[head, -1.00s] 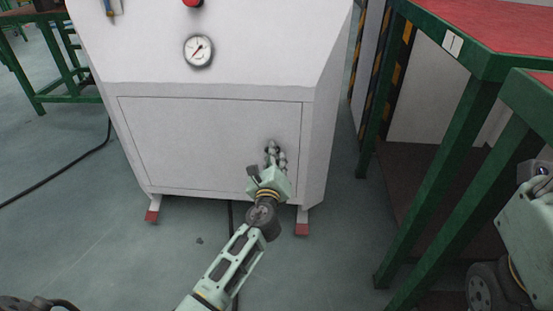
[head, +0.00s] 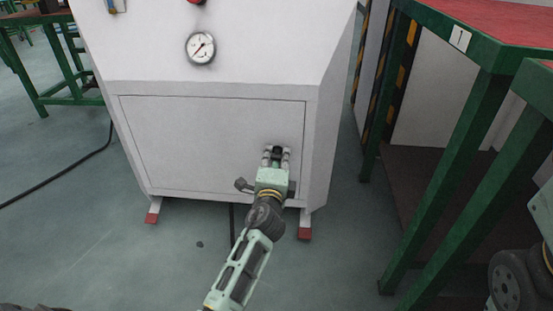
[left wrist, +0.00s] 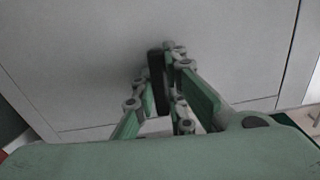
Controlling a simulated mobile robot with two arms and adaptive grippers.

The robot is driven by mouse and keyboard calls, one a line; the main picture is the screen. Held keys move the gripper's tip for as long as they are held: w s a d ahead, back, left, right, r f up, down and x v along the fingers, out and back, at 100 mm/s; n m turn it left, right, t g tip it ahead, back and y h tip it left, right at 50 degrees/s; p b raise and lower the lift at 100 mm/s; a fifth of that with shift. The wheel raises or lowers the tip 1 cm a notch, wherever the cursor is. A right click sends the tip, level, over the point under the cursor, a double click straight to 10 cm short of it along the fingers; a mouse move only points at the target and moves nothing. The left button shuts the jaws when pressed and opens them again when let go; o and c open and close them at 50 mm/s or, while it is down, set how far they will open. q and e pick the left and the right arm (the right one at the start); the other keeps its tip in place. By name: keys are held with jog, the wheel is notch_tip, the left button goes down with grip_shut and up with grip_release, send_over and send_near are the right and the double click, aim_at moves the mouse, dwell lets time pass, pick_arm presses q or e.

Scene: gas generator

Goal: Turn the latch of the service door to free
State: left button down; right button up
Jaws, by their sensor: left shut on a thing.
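The service door (head: 190,140) is the flat white panel low on the front of the generator cabinet, and it looks closed in its frame. Its latch (head: 277,150) is a small dark piece near the right edge of the door. My left gripper (head: 276,157) is at the door, its fingers shut on the latch. In the left wrist view the latch (left wrist: 156,80) is a dark upright bar between the fingers (left wrist: 160,88), partly hidden by them. My right gripper does not show.
A pressure gauge (head: 200,48) sits on the cabinet above the door. Green tables with red tops (head: 500,25) stand close on the right. A black cable (head: 70,180) lies on the floor at left. The floor before the cabinet is otherwise mostly clear.

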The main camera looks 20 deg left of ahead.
pick_arm(q)
jog(key=shift+n, duration=0.6)
jog(key=c, duration=1.8)
grip_release()
jog(key=shift+o, duration=0.2)
jog(key=shift+s, duration=0.2)
jog(key=v, duration=1.1)
jog(key=shift+s, duration=0.3)
jog(key=shift+d, duration=0.15)
